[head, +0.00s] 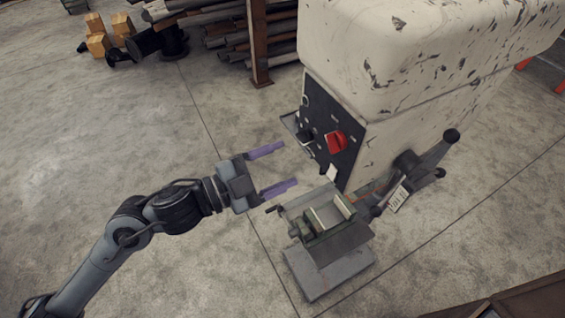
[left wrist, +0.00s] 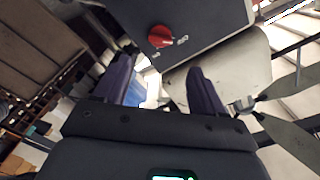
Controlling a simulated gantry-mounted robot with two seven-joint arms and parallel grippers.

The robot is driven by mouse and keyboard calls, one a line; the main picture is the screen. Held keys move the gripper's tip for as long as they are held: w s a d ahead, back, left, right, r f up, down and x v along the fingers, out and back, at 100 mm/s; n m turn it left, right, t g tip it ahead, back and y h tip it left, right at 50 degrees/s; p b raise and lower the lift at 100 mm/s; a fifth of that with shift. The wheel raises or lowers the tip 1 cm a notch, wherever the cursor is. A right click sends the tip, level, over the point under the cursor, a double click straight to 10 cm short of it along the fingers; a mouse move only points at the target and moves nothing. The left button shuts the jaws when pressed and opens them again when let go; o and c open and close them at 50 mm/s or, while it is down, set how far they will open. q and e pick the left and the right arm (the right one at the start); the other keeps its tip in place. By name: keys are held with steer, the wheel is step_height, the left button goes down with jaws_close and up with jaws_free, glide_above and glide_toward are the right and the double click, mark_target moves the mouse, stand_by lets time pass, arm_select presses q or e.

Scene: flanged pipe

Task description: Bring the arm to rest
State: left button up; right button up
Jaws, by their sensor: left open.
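My left arm comes in from the lower left in the head view. Its gripper (head: 280,168) is open, with two purple fingers apart and nothing between them. The fingers point right toward a worn white machine (head: 400,110) with a black front panel and a red switch (head: 336,141). The fingertips are short of the panel and do not appear to touch it. In the left wrist view the open fingers (left wrist: 162,85) frame the red switch (left wrist: 160,37) beyond them. My right gripper is in neither view.
A small metal vise or table (head: 322,225) stands just below and right of the gripper. Lever handles (head: 430,155) stick out at the machine's right. Pipes lie on a rack (head: 258,45) at the back. Yellow blocks (head: 98,40) lie back left. The floor at left is clear.

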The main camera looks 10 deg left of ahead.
arm_select(q)
steer(key=shift+f, duration=0.1)
steer(key=s+d+f+n+y+p, duration=0.25)
steer(key=s+f+n, duration=0.4)
steer(key=f, duration=0.35)
steer(key=s+a+f+n+g+y+p, duration=0.1)
steer(key=s+a+f+n+g+y, duration=0.6)
steer(key=s+a+f+n+y, duration=0.3)
steer(key=s+a+f+y, duration=0.1)
steer(key=s+a+f, duration=0.3)
steer(key=a+f, duration=0.1)
steer(key=shift+s+a+f+g, duration=0.25)
steer(key=shift+s+a+g, duration=0.15)
steer(key=shift+n, duration=0.25)
